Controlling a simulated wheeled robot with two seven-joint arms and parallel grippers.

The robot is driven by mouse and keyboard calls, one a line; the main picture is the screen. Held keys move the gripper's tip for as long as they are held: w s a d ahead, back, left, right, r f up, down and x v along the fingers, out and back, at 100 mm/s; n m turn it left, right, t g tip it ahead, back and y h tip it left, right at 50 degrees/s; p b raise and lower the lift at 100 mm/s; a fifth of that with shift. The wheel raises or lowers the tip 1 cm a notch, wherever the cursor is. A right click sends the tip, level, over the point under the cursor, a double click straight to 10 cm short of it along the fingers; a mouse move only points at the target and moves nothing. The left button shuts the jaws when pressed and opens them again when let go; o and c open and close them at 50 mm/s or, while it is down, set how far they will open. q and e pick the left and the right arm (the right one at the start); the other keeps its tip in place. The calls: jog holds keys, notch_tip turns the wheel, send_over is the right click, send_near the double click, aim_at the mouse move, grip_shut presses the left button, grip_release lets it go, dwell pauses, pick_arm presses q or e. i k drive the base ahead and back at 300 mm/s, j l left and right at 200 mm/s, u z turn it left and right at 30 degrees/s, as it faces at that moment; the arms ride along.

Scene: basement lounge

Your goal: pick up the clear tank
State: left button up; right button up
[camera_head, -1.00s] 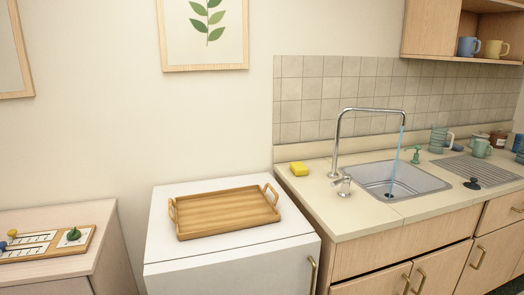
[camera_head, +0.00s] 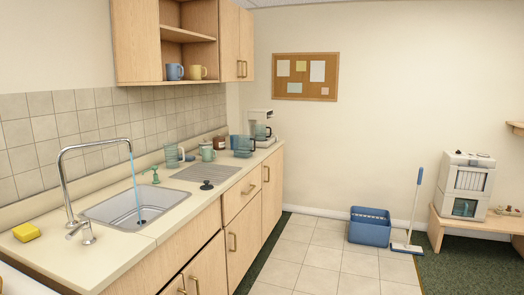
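Neither of my grippers is in view. I cannot tell for sure which thing is the clear tank. A clear bluish container (camera_head: 242,146) stands on the counter beside the coffee maker (camera_head: 260,126). A clear pitcher-like vessel with a pale handle (camera_head: 172,156) stands farther left, by the drying mat. A white machine (camera_head: 467,176) on a low wooden bench at the right has a dark, see-through teal part (camera_head: 464,207) low in its front.
Water runs from the tap (camera_head: 66,185) into the sink (camera_head: 125,207). A blue bin (camera_head: 369,228) and a mop (camera_head: 412,220) stand by the far wall. The tiled floor (camera_head: 310,262) before them is clear.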

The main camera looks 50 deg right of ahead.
aim_at(243, 143)
jog(key=z, duration=1.4)
jog(key=i+l+z, duration=0.3)
jog(key=i, duration=1.1)
jog(key=i+l+z, duration=0.15)
jog(key=i+z, duration=0.15)
jog(key=i, duration=1.1)
